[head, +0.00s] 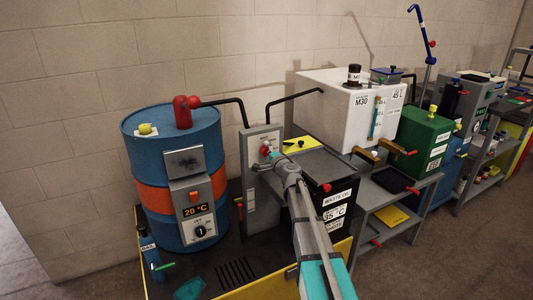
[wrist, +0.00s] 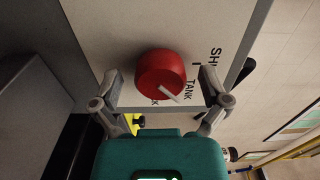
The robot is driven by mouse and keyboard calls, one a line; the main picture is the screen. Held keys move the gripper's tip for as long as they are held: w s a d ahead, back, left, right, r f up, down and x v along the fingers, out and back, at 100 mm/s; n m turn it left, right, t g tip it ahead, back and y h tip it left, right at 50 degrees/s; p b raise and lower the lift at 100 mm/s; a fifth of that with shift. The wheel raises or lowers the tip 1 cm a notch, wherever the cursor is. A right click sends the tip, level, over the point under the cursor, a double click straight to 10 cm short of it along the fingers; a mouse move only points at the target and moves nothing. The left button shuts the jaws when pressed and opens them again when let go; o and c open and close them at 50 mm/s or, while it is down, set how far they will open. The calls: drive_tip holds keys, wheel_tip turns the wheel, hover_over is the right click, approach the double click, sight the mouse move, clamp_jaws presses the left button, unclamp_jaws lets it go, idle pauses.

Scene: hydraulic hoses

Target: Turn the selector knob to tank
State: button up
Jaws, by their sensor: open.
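The selector knob (wrist: 158,70) is a red round knob on a pale panel (wrist: 105,30). A short white mark on it points to the lower right in the wrist view. The label TANK stands just right of the knob, part of a label beginning SH is further up right, and another label below is mostly hidden. My gripper (wrist: 160,76) is open, with one finger on each side of the knob and visible gaps between. In the head view the knob (head: 265,150) shows small on the grey panel post (head: 262,200), with my gripper (head: 270,157) right at it.
A blue and orange drum (head: 150,199) with a dial and display stands left of the panel. A black waste oil container (head: 338,199) is close on the right. A white M30 tank (head: 333,110) and a green box (head: 423,140) are behind. Black hoses bend above the panel.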

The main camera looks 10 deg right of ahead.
drive_tip(key=shift+s, duration=0.1)
drive_tip(key=v, duration=1.2)
drive_tip(key=shift+a, duration=0.1)
drive_tip(key=s+a+f+n+g+y, duration=0.3)
drive_tip(key=s+a+f+n+g, duration=0.7)
drive_tip(key=s+a+f+n, duration=0.15)
drive_tip(key=s+d+f+n+g+h, duration=0.2)
drive_tip(key=s+f+g+h, duration=0.2)
drive_tip(key=s, duration=0.4)
drive_tip(key=s+d+f+n+g+h, duration=0.1)
drive_tip(key=s+d+f+g+h, duration=0.2)
drive_tip(key=s, duration=0.5)
wheel_tip(320, 180, up, 18)
drive_tip(key=a+p, duration=0.1)
drive_tip(key=p, duration=1.7)
drive_tip(key=shift+a+r+h, duration=0.2)
drive_tip(key=shift+a+h, duration=0.05)
drive_tip(key=shift+h, duration=0.05)
